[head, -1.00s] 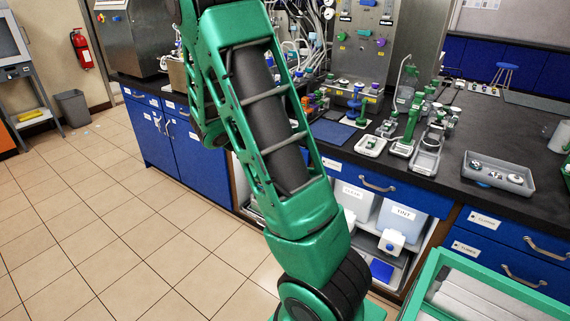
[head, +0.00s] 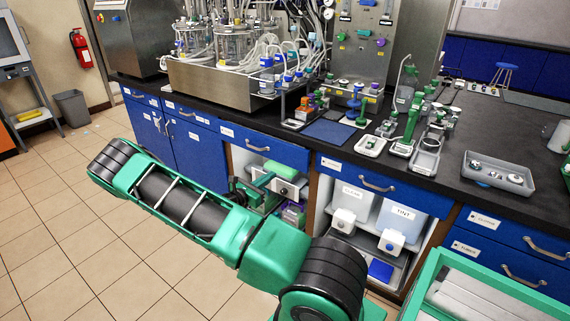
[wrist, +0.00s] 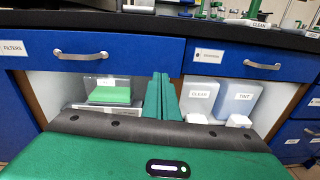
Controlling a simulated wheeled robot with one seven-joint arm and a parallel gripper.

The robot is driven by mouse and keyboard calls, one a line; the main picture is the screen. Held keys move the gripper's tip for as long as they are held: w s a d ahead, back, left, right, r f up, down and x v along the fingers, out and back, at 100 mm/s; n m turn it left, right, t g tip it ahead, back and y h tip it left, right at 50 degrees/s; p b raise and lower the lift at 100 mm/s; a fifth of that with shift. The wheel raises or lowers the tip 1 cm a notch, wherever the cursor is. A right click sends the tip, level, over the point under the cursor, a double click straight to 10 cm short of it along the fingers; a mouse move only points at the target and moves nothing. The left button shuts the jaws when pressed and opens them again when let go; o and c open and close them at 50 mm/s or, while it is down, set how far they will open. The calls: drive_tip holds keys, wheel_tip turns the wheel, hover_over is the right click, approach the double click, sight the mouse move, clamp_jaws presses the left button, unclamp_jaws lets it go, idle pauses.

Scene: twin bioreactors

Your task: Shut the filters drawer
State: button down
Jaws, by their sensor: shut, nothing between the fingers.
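The filters drawer (wrist: 130,50) is a blue front with a silver handle and a "FILTERS" label, under the black counter at the left of the wrist view. It also shows in the head view (head: 285,152), left of another blue drawer. I cannot tell how far it stands out, if at all. My gripper (wrist: 160,82) is shut and empty, its green fingers side by side near the drawer's right end in the wrist view. In the head view my gripper (head: 263,182) is low, in front of the open shelf below the drawer.
The neighbouring drawer (wrist: 225,58) is right of it, above an open bay with two labelled tanks (head: 398,214). A green-framed cart (head: 440,270) stands at the lower right. The counter (head: 460,125) holds trays and glassware.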

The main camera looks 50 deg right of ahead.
drive_tip(key=n, duration=0.1)
approach(292, 157)
drive_tip(key=shift+t, duration=0.3)
drive_tip(key=d, duration=0.6)
drive_tip(key=shift+w+d+f, duration=0.15)
drive_tip(key=shift+d+f, duration=0.05)
drive_tip(key=shift+f, duration=0.1)
drive_tip(key=shift+d, duration=0.1)
drive_tip(key=d, duration=0.4)
drive_tip(key=shift+w, duration=0.1)
drive_tip(key=shift+d, duration=0.3)
drive_tip(key=shift+d+r, duration=0.2)
drive_tip(key=shift+r, duration=0.05)
